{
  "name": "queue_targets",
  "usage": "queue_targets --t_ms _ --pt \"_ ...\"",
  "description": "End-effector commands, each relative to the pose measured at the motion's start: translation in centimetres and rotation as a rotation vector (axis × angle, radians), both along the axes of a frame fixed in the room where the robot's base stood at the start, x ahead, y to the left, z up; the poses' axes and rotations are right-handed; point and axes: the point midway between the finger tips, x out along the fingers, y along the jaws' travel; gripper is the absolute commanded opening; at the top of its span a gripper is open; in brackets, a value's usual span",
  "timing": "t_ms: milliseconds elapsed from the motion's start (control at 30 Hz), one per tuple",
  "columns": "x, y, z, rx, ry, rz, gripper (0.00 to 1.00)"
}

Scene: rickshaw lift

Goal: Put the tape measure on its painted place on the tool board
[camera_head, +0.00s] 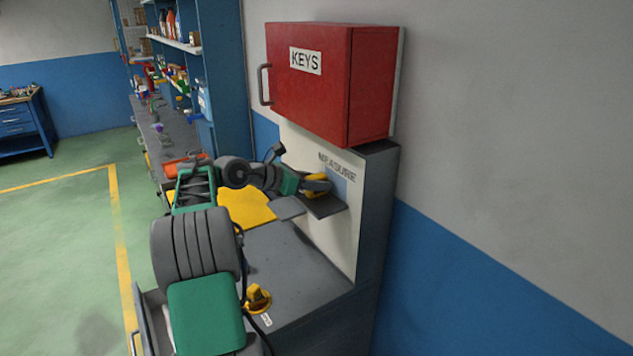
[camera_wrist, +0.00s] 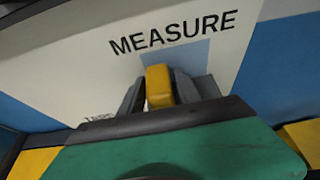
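The yellow tape measure (camera_head: 316,182) is held up in front of the white tool board (camera_head: 345,226). In the wrist view the tape measure (camera_wrist: 159,84) fills the space between the two grey fingers of my gripper (camera_wrist: 160,98), which is shut on it. The painted place, a pale blue patch (camera_wrist: 190,58) under the word MEASURE, lies directly behind it; the patch also shows in the head view (camera_head: 341,181). The tape measure covers part of the patch. I cannot tell whether it touches the board.
A dark ledge (camera_head: 328,207) juts out under the patch. A red KEYS cabinet (camera_head: 312,80) hangs above. A yellow object (camera_head: 257,297) stands on the grey bench top (camera_head: 295,262). Shelves with goods (camera_head: 178,60) stand behind at left. Green floor (camera_head: 60,240) is open at left.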

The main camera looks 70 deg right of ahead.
Motion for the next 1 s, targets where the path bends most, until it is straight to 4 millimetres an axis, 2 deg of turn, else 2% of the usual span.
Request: queue_targets --t_ms 133,467,800,867,1000 --pt "0.0 0.0 0.0 0.0 0.0 0.001 0.51" --pt "0.5 0.4 0.5 -0.001 -0.001 0.004 0.51" --pt "5.7 6.2 3.7 -0.001 -0.001 0.006 0.51" --pt "6.3 7.0 4.9 0.002 0.001 0.004 0.51" --pt "7.2 8.1 5.2 0.001 0.001 0.002 0.51"
